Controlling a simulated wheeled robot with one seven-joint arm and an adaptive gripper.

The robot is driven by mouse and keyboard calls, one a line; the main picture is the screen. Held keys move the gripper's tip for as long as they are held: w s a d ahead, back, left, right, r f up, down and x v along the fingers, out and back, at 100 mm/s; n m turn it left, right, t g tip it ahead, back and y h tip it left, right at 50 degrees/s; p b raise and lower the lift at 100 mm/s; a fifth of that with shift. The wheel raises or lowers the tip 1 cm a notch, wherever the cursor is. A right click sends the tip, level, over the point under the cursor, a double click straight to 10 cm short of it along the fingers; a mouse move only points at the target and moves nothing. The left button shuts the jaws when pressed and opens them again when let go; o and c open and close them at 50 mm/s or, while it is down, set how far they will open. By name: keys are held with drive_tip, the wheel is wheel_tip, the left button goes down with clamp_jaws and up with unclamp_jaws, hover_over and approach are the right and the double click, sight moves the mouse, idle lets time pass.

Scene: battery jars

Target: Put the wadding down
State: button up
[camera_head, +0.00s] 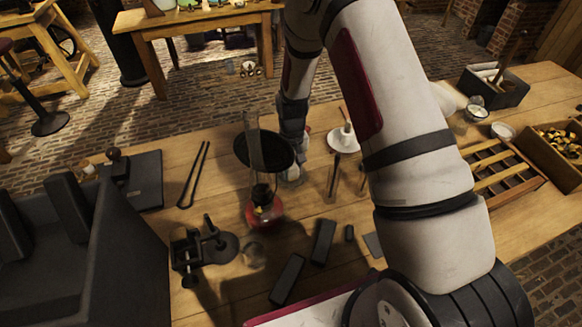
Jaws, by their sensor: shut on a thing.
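My gripper (293,160) points down over the middle of the wooden table. The fingers themselves are hard to make out. I cannot tell whether the lump touches the table top.
A red-based lamp (264,208) with its glass chimney stands close in front of my gripper. Black blocks (322,242) lie nearer. A slatted wooden rack (497,172) is farther right.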

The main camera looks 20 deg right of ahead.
drive_tip(key=shift+f, duration=0.15)
drive_tip(key=o, duration=1)
wheel_tip(320, 180, up, 12)
wheel_tip(320, 180, up, 10)
drive_tip(key=t, duration=0.1)
hover_over(291, 164)
drive_tip(key=s, duration=0.3)
drive_tip(key=s+r+t, duration=0.2)
drive_tip(key=s+r, duration=0.5)
drive_tip(key=r, duration=0.4)
drive_tip(key=shift+s+r+t+b, duration=0.25)
drive_tip(key=shift+s+r, duration=0.9)
drive_tip(key=shift+s, duration=1.7)
drive_tip(key=shift+s+r+t, duration=0.5)
drive_tip(key=shift+s+r, duration=0.6)
drive_tip(key=shift+s, duration=1.7)
drive_tip(key=shift+s+r+t+b, duration=0.25)
drive_tip(key=shift+s+r, duration=0.9)
drive_tip(key=shift+s, duration=1.7)
